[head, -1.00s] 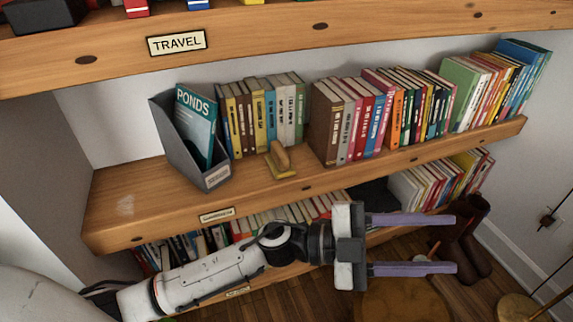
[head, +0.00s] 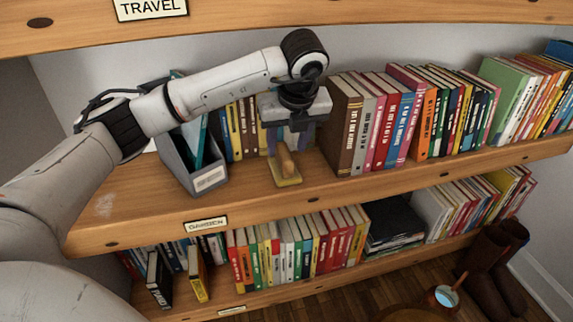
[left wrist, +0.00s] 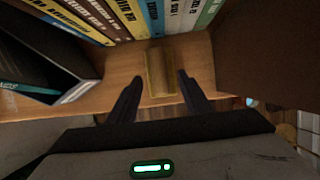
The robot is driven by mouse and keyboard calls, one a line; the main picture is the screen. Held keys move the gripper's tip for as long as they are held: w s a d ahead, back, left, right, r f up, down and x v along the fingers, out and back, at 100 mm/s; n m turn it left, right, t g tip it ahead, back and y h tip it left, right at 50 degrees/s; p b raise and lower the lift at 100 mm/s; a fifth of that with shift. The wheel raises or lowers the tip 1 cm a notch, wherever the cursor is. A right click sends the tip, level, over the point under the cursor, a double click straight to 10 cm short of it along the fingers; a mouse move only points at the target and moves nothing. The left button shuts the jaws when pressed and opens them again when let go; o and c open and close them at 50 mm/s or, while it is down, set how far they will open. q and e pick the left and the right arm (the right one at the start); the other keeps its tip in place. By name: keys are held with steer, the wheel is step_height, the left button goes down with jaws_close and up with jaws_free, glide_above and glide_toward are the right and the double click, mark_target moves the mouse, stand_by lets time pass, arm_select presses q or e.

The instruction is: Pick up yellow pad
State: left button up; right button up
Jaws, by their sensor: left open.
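The yellow pad (head: 287,180), a flat yellow base with a wooden handle, lies on the middle shelf near its front edge. It also shows in the left wrist view (left wrist: 158,72). My left gripper (head: 289,146) is open and points down just above the pad in the head view. In the left wrist view its two dark fingers (left wrist: 158,80) stand apart, one on each side of the pad's handle. Whether they touch it cannot be told. My right gripper is in neither view.
A grey file holder (head: 208,177) stands left of the pad on the middle shelf (head: 130,205). Upright books (head: 243,130) stand behind, and a brown book (head: 343,125) begins a row to the right. The upper shelf (head: 300,22) hangs above my arm.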

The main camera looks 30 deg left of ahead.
mark_target(285, 153)
arm_select(q)
steer(key=b+x, duration=0.1)
steer(key=x, duration=0.4)
steer(key=shift+f, duration=0.25)
jaws_close()
